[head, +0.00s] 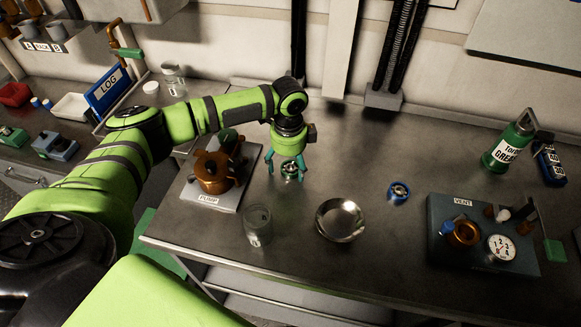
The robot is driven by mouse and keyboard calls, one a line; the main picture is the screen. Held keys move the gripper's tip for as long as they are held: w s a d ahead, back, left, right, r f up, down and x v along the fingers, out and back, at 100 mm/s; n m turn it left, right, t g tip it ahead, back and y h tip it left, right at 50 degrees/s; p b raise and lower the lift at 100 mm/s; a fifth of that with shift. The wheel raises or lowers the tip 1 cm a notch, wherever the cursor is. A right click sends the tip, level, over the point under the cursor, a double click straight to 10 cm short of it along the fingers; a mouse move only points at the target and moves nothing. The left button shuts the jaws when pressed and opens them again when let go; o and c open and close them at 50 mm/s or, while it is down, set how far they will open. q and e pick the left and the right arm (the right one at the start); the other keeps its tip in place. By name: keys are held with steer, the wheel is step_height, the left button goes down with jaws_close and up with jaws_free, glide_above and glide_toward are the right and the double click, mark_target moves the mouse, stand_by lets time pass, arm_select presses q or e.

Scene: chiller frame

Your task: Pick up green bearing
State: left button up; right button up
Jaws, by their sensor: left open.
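The green bearing (289,169) is a small ring standing on the dark workbench, near the middle of the head view. My left gripper (287,171) points down over it with its two teal fingers apart, one on each side of the bearing. The jaws are open, and I cannot tell whether either finger touches the bearing. A similar blue bearing (398,191) lies farther right on the bench. My right gripper is not in view.
The copper pump on its plate (209,195) stands close left of my left gripper. A glass jar (257,226) and a round metal dish (340,220) stand in front. The vent board (484,262) and a grease bottle (508,147) are at right. The bench behind the dish is clear.

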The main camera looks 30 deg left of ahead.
arm_select(q)
steer(key=c, duration=1.3)
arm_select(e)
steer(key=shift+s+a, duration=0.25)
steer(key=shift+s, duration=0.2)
arm_select(q)
steer(key=shift+r, duration=0.1)
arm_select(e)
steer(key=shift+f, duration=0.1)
